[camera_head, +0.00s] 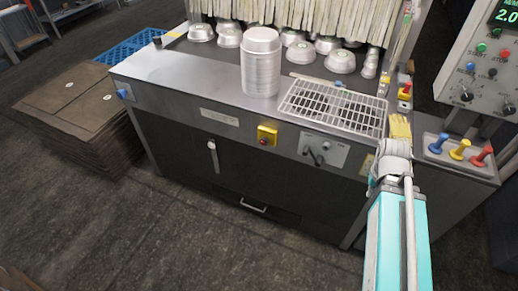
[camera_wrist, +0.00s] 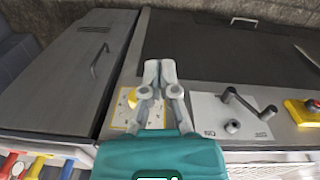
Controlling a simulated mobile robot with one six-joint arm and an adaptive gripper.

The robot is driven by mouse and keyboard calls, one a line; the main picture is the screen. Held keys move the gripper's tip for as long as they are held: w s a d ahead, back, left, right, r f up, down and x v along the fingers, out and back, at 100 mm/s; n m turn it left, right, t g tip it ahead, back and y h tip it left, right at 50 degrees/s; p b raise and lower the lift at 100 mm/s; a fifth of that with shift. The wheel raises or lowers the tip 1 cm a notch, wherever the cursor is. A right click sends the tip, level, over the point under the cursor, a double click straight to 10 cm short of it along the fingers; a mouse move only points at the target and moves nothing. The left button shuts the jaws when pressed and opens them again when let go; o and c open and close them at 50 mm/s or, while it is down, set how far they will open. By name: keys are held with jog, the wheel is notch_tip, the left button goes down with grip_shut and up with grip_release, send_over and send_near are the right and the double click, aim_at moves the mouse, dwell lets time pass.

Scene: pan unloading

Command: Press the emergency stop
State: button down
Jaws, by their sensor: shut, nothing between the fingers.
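A yellow box with a red button (camera_head: 267,136), the emergency stop, sits on the front panel of the dark machine, left of the crank plate. In the wrist view it shows at the right edge (camera_wrist: 304,112). My gripper (camera_head: 372,186) is at the right end of the front panel, well to the right of the front button. In the wrist view my gripper (camera_wrist: 160,66) has its grey fingers together and empty, in front of the panel beside a yellow-edged label (camera_wrist: 131,98).
A plate with cranks (camera_head: 321,150) lies between my gripper and the front button. Stacked pans (camera_head: 261,62) and a wire rack (camera_head: 333,106) stand on top. Coloured levers (camera_head: 460,149) are at the right. A door handle (camera_head: 213,156) sticks out below. The front floor is clear.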

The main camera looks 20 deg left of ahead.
jog(key=w+a+f+n+t+h+b, duration=0.2)
jog(key=w+a+f+n+h+b, duration=0.25)
jog(key=f+n+b, duration=0.3)
jog(key=n+t+y+b, duration=0.3)
jog(key=n+t+b, duration=1.3)
jog(key=n+b, duration=0.9)
send_near(263, 144)
jog(key=s+n+p, duration=0.2)
jog(key=s, duration=0.4)
jog(key=shift+s+a, duration=0.15)
jog(key=shift+a, duration=0.15)
jog(key=w, duration=0.9)
jog(key=w+d, duration=0.1)
jog(key=w, duration=0.4)
jog(key=shift+d, duration=0.1)
